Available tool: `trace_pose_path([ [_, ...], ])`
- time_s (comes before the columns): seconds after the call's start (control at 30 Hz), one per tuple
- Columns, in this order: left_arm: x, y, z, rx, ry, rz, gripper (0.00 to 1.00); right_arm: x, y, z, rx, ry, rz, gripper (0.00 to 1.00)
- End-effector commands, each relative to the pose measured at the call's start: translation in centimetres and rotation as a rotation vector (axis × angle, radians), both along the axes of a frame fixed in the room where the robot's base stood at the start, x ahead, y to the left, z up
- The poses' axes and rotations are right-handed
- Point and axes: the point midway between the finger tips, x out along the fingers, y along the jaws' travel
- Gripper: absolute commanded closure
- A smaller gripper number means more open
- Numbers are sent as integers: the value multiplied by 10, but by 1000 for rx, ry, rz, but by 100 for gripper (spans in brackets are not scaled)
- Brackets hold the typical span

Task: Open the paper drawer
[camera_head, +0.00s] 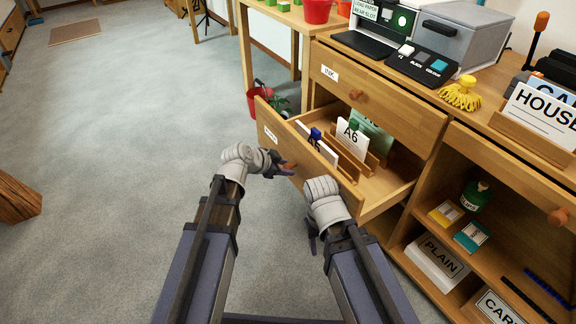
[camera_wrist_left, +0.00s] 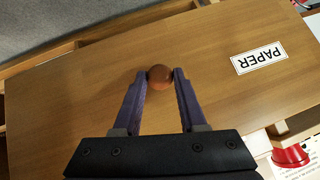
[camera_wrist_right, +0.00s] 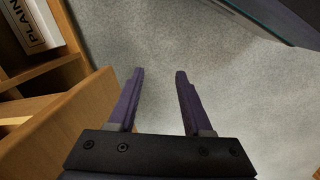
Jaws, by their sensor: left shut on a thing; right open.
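The paper drawer (camera_head: 331,171) stands pulled out from the wooden cabinet, with its inside showing. It holds upright cards in wooden racks, one marked A6 (camera_head: 352,139). In the left wrist view its front (camera_wrist_left: 90,88) bears a PAPER label (camera_wrist_left: 259,58) and a round wooden knob (camera_wrist_left: 160,73). My left gripper (camera_head: 285,168) is shut on this knob, one finger on each side; it also shows in the left wrist view (camera_wrist_left: 160,78). My right gripper (camera_wrist_right: 158,72) is open and empty over the floor, beside the drawer's near side in the head view.
The INK drawer (camera_head: 374,96) above is shut. Open shelves below right hold a PLAIN paper stack (camera_head: 437,263) and small boxes (camera_head: 471,236). A red pot (camera_head: 258,98) with a plant stands on the floor behind the drawer.

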Motion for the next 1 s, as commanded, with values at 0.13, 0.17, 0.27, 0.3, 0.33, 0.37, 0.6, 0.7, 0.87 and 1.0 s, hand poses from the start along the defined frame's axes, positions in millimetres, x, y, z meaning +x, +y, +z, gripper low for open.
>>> trace_pose_path([
  [0.13,-1,0,0,0,1,-1,100,0,0,0,0,0,0,50],
  [0.17,-1,0,0,0,1,-1,100,0,0,0,0,0,0,50],
  [0.27,0,0,0,0,1,-1,100,0,0,0,0,0,0,50],
  [0.3,0,0,0,0,0,-1,100,0,0,0,0,0,0,50],
  [0.33,-1,0,0,0,0,-1,100,0,0,0,0,0,0,50],
  [0.37,-1,0,0,0,0,-1,58,0,0,0,0,0,0,50],
  [0.6,0,0,0,0,1,-1,31,0,0,0,0,0,0,50],
  [0.7,0,0,0,0,0,0,29,0,0,0,0,0,0,50],
  [0.87,0,0,0,0,0,0,29,0,0,0,0,0,0,50],
  [1.0,-4,3,5,0,0,0,29,0,0,5,0,0,0,50],
])
